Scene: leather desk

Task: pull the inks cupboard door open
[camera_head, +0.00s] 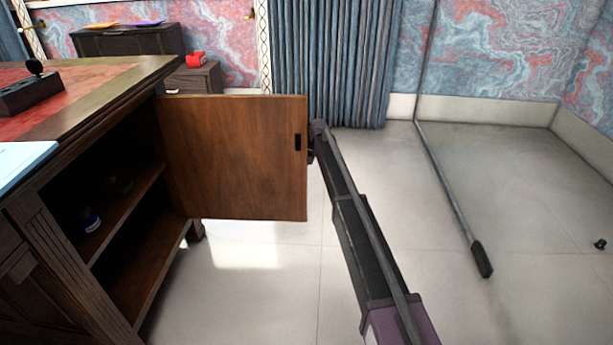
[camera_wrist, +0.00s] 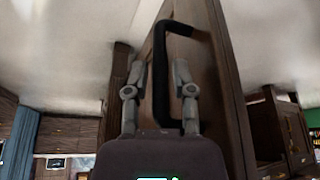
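The inks cupboard door (camera_head: 235,155), a brown wooden panel, stands swung wide open from the desk, its inner face visible in the head view. A small black plate (camera_head: 298,142) sits near its free edge. My gripper (camera_head: 313,150) is at that edge, on the outer side, largely hidden by the door. In the wrist view the black bar handle (camera_wrist: 160,75) stands between the two fingers of my gripper (camera_wrist: 159,70). The fingers are apart, with a gap showing beside the bar; contact is not clear. The door (camera_wrist: 205,75) also shows behind the handle.
The open cupboard has a shelf (camera_head: 125,215) with a small blue-and-white ink item (camera_head: 91,220) on it. The desk top (camera_head: 85,85) is at left. The tiled floor (camera_head: 270,280) beside the door is clear. A dark-ended pole (camera_head: 455,205) shows at right.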

